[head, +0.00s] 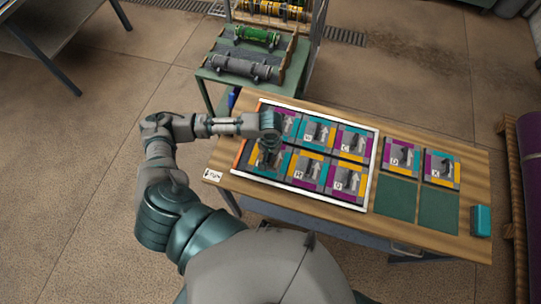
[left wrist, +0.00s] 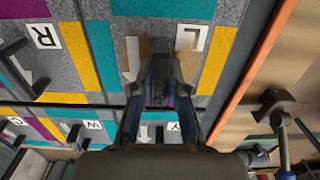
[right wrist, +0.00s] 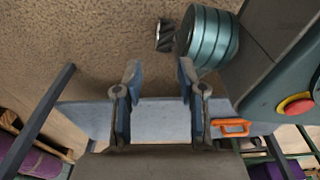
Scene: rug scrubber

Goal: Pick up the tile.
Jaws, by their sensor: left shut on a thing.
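Several square carpet tiles with grey, teal, purple and yellow bands, white letters and dark handles lie in a white-rimmed frame (head: 331,204) on a wooden table. My left gripper (head: 267,156) is over the near-left tile in the frame. In the left wrist view, the left gripper (left wrist: 160,66) is closed around the dark handle of the tile marked L (left wrist: 151,30). The tile appears to lie flat, level with its neighbours; I cannot tell whether it has lifted. My right gripper (right wrist: 158,76) is open and empty, above the floor.
Two more tiles (head: 402,157) and two bare green squares (head: 395,198) are at the table's right. A teal block (head: 481,220) stands at the right end. A green cart (head: 238,84) with cylinders stands behind. A purple roll (head: 531,150) is at far right.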

